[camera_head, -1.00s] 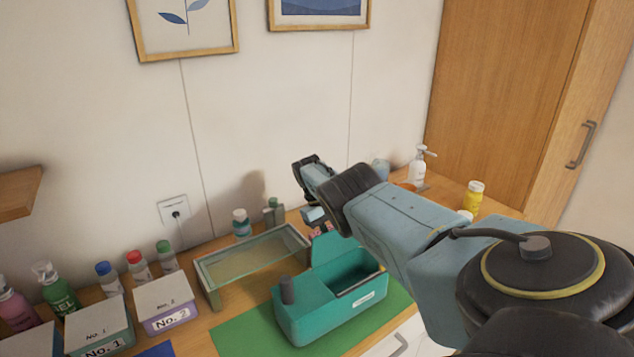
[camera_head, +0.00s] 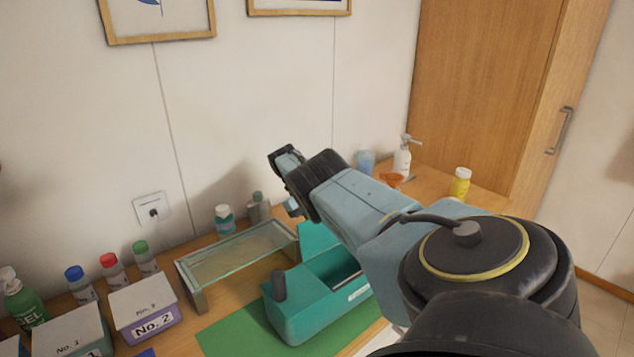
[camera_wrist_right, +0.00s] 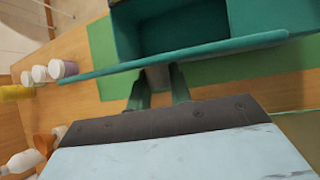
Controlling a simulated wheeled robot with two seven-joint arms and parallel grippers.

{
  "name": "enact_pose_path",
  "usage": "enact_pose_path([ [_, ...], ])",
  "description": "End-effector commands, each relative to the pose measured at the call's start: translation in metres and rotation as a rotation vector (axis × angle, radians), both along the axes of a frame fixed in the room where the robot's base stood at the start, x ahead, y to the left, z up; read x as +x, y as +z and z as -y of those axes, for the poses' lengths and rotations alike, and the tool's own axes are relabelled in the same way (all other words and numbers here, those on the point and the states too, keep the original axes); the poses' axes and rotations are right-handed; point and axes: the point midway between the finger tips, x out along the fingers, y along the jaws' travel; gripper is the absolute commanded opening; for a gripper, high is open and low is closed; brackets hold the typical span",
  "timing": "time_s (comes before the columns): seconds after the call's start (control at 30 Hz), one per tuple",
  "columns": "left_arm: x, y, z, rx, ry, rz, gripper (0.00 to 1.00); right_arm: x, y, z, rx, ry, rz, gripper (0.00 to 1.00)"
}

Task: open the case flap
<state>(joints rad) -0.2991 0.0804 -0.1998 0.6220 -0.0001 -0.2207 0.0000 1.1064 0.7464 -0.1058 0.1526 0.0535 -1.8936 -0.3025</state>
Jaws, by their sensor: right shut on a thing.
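The teal case (camera_head: 320,318) stands on a green mat (camera_head: 232,338), with a dark knob on its near left corner. Its inside is partly exposed. Its teal flap (camera_head: 316,241) stands raised at the back of the case, partly hidden by my right arm. In the right wrist view the flap (camera_wrist_right: 100,74) is a long strip, seen nearly edge-on. My right gripper (camera_wrist_right: 160,88) is shut on the flap near the middle of that strip. In the head view its fingertips are mostly hidden behind the wrist. My left gripper is not in view.
A glass-topped stand (camera_head: 238,256) is left of the case, with bottles behind it. Labelled boxes, including No. 2 (camera_head: 144,308), are farther left. A pump bottle (camera_head: 402,160) and a yellow bottle (camera_head: 460,185) stand to the right, near a wooden cabinet (camera_head: 480,90).

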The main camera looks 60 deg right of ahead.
Motion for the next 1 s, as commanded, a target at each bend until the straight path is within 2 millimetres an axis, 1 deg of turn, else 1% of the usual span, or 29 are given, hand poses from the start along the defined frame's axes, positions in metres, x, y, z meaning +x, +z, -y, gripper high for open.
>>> enact_pose_path([
  [0.1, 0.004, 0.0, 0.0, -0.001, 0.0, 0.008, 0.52, 0.0, -0.001, 0.0, 0.002, 0.0, 0.002, 0.0],
  [0.3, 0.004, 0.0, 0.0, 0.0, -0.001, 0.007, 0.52, 0.0, -0.001, 0.0, 0.001, 0.0, 0.003, 0.0],
  [0.33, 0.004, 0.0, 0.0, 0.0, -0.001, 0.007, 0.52, 0.0, -0.001, 0.0, 0.001, 0.0, 0.003, 0.22],
  [0.5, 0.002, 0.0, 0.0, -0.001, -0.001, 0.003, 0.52, 0.0, 0.0, 0.0, 0.001, 0.0, 0.001, 0.43],
  [0.73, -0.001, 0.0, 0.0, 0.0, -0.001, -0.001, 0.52, 0.0, 0.0, 0.0, 0.0, 0.0, 0.001, 0.43],
  [0.83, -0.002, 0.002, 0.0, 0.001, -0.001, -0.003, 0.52, 0.0, 0.004, 0.001, 0.0, -0.003, 0.002, 0.43],
  [0.93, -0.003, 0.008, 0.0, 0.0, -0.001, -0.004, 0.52, -0.003, 0.014, 0.005, -0.001, -0.01, 0.003, 0.43],
  [1.0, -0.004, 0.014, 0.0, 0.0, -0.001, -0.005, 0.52, -0.005, 0.025, 0.008, -0.001, -0.018, 0.003, 0.43],
])
